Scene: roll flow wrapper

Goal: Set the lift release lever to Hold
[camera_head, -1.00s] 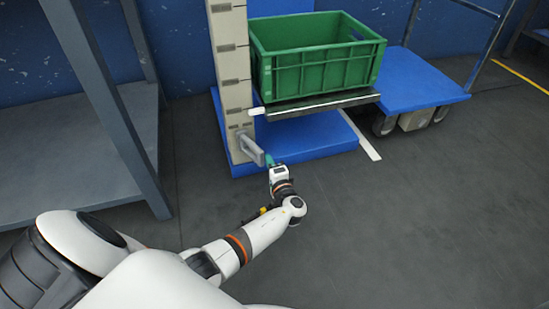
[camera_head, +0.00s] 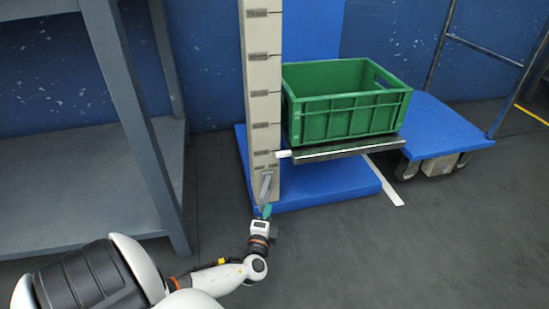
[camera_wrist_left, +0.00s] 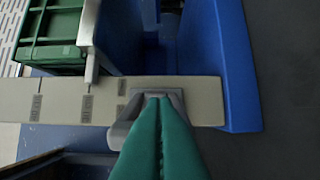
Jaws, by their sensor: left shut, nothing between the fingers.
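The lift release lever (camera_head: 266,187) is a grey bar low on the front of the beige lift post (camera_head: 262,100), and it stands steep, close to upright. My left gripper (camera_head: 267,211) is at the lever's lower end, its teal fingers shut with nothing between them. In the left wrist view, the shut fingertips (camera_wrist_left: 160,102) lie over the grey lever (camera_wrist_left: 122,127) and seem to touch it. The fingers hide part of the lever there. I cannot read any Hold marking. My right gripper is out of view.
A green crate (camera_head: 345,120) sits on the lift's dark platform (camera_head: 350,149), above a blue base (camera_head: 345,195). A blue cart (camera_head: 440,135) stands at the right. A grey shelf frame (camera_head: 140,120) stands at the left. The floor in front is clear.

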